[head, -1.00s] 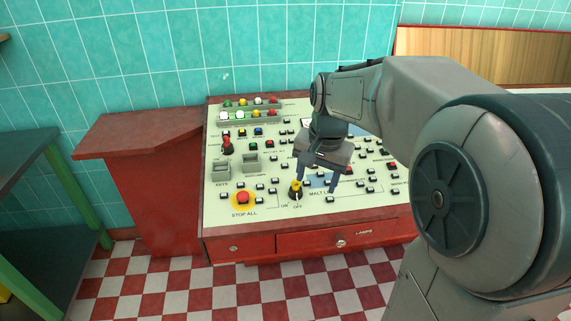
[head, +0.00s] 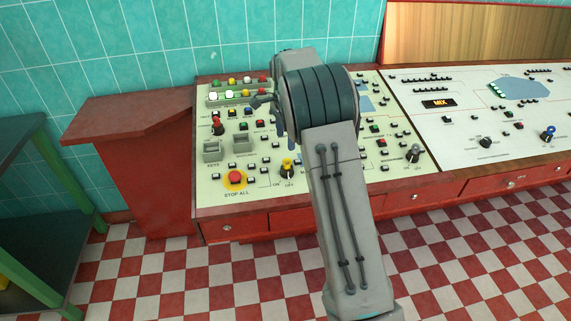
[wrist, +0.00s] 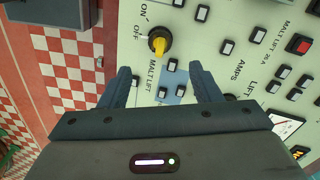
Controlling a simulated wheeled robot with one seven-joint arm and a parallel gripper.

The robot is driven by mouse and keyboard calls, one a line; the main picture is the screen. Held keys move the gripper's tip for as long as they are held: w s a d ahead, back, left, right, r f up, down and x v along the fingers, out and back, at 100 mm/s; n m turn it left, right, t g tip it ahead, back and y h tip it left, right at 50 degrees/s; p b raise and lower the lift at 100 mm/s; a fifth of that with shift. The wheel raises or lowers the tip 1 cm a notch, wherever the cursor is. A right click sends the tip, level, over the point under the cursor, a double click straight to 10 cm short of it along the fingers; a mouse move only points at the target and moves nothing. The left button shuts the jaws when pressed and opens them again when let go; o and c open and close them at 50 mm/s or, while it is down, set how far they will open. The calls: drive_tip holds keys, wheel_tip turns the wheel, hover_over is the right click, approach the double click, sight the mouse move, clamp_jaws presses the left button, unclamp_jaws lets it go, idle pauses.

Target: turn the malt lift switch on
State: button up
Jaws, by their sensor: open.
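The malt lift switch is a yellow-and-black rotary knob (head: 288,168) low on the cream panel, with ON and OFF lettered below it. In the wrist view the knob (wrist: 159,43) lies just beyond the fingers, between their lines, beside the words MALT LIFT. I cannot tell for sure which mark it points to. My gripper (wrist: 160,73) is open and empty, its two dark fingers spread, apart from the knob. In the head view my arm hides most of the gripper, which is above the panel behind the knob.
A red STOP ALL button (head: 235,178) sits left of the knob. A red-handled switch (head: 216,126) and several small push buttons crowd the panel. Red drawers (head: 290,223) lie below. A second panel (head: 470,120) stands at right. Checkered floor (head: 240,285) in front is clear.

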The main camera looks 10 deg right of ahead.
sight(286, 159)
wheel_tip(286, 159, down, 12)
drive_tip(key=shift+r+p, duration=0.15)
drive_tip(key=shift+p, duration=0.45)
drive_tip(key=shift+c, duration=0.4)
drive_tip(key=c, duration=0.9)
